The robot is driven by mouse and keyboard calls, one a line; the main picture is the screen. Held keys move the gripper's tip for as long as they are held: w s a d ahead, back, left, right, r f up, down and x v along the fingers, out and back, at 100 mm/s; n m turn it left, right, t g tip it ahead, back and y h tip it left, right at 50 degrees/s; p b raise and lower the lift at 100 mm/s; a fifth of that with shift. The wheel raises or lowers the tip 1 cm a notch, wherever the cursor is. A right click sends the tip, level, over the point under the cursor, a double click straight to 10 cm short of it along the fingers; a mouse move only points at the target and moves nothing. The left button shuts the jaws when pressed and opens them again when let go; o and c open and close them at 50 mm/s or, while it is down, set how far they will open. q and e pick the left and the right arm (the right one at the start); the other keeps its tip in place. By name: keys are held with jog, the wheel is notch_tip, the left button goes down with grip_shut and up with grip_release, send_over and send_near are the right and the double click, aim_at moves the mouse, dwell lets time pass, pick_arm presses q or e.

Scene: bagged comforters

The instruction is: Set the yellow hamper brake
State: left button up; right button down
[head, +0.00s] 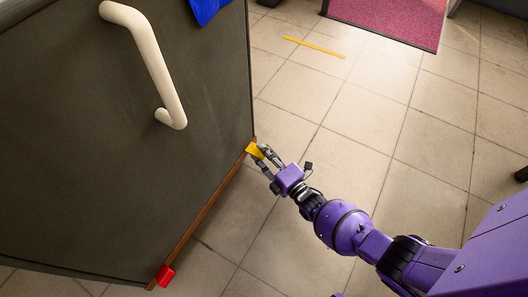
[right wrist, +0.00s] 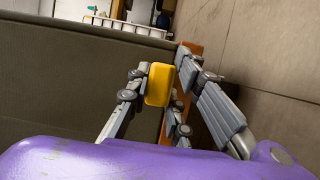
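The yellow brake (head: 255,149) is a small block at the lower far corner of the dark grey hamper (head: 120,130), by its brown bottom edge. My right gripper (head: 259,154) is at this corner, with its fingers on either side of the brake. In the right wrist view the yellow brake (right wrist: 160,84) sits between the spread fingers of the gripper (right wrist: 164,66). It is close to the left finger, with a gap to the right one; whether the left finger touches it I cannot tell. My left gripper is not in view.
A red block (head: 165,275) sits at the hamper's near lower corner. A white handle (head: 150,65) sticks out from the hamper. Tiled floor (head: 350,130) to the right is clear, with a yellow strip (head: 314,47) and a pink mat (head: 390,18) farther off.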

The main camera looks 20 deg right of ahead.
aim_at(257, 150)
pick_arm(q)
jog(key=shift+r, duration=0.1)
pick_arm(e)
jog(key=shift+r, duration=0.2)
